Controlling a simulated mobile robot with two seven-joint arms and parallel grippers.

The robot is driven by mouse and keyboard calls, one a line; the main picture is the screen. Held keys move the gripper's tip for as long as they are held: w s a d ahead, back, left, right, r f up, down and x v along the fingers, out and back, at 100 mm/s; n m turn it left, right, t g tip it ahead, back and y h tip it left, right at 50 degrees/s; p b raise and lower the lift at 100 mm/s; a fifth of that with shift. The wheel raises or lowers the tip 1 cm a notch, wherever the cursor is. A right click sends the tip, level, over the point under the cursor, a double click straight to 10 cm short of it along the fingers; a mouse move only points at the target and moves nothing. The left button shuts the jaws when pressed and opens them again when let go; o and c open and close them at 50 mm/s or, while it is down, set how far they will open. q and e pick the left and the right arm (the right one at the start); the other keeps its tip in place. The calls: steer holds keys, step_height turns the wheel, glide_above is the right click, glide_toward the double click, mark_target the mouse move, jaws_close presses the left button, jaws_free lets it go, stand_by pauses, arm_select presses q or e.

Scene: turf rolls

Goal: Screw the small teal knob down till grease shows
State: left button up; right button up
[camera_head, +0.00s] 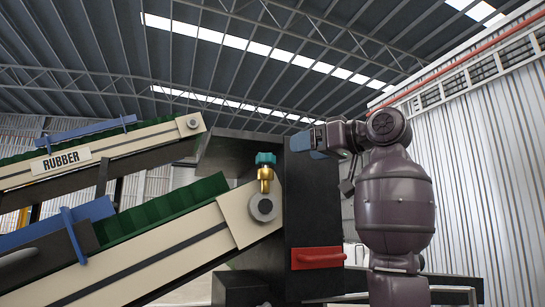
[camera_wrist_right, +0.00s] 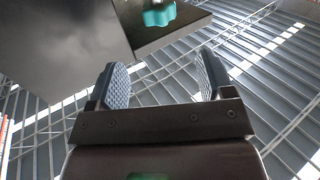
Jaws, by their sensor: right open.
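The small teal knob (camera_head: 265,159) sits on top of a brass fitting (camera_head: 265,174) above the round end boss of the lower conveyor. The knob also shows at the top edge of the right wrist view (camera_wrist_right: 157,12), beyond the fingertips. My right gripper (camera_head: 310,139) is right of and a little higher than the knob in the head view, by the top of a dark upright housing. In the right wrist view its two ribbed pads (camera_wrist_right: 162,72) stand wide apart with nothing between them. I cannot make out any grease. My left gripper is not in view.
The dark housing (camera_head: 312,205) with a red handle (camera_head: 318,258) stands right of the knob. The lower conveyor (camera_head: 150,255) slopes up to the knob from the left. Open space lies above the knob.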

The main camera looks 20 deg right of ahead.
mark_target(273, 155)
steer(key=p+x, duration=0.3)
steer(key=x, duration=0.6)
steer(key=shift+w, duration=0.25)
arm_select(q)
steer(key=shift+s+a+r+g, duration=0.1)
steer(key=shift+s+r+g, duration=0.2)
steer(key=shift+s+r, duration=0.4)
arm_select(e)
steer(key=shift+w+a, duration=0.45)
steer(key=shift+w, duration=0.15)
steer(key=c, duration=0.9)
